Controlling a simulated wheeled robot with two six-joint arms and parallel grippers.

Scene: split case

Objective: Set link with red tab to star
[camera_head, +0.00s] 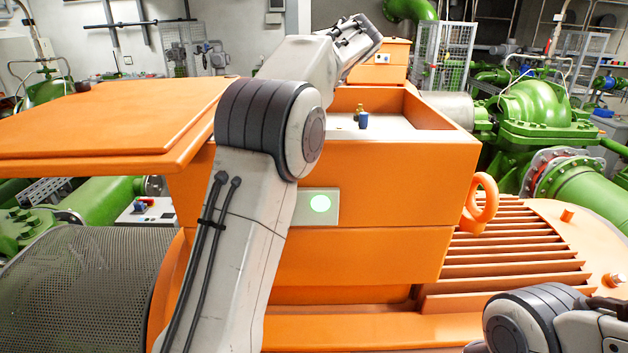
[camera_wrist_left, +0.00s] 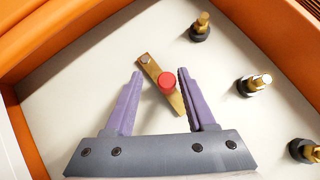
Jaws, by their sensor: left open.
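The link (camera_wrist_left: 178,102) is a short brass bar with a round red tab (camera_wrist_left: 167,80), in the left wrist view. It lies slanted, with a bolt head (camera_wrist_left: 146,59) at its upper end. The red tab shows between the fingertips. Whether the link touches the floor below is unclear. In the head view my left arm reaches over the orange case (camera_head: 375,190) and its fingers are hidden. My right arm shows at lower right, without its gripper.
Brass studs on dark bases stand along the right: upper (camera_wrist_left: 201,25), middle (camera_wrist_left: 253,85) and lower (camera_wrist_left: 305,150). The case's pale floor (camera_wrist_left: 85,80) is bare at left. Orange walls (camera_wrist_left: 60,35) enclose it. A blue piece (camera_head: 363,121) stands inside. The orange lid (camera_head: 110,115) is swung left.

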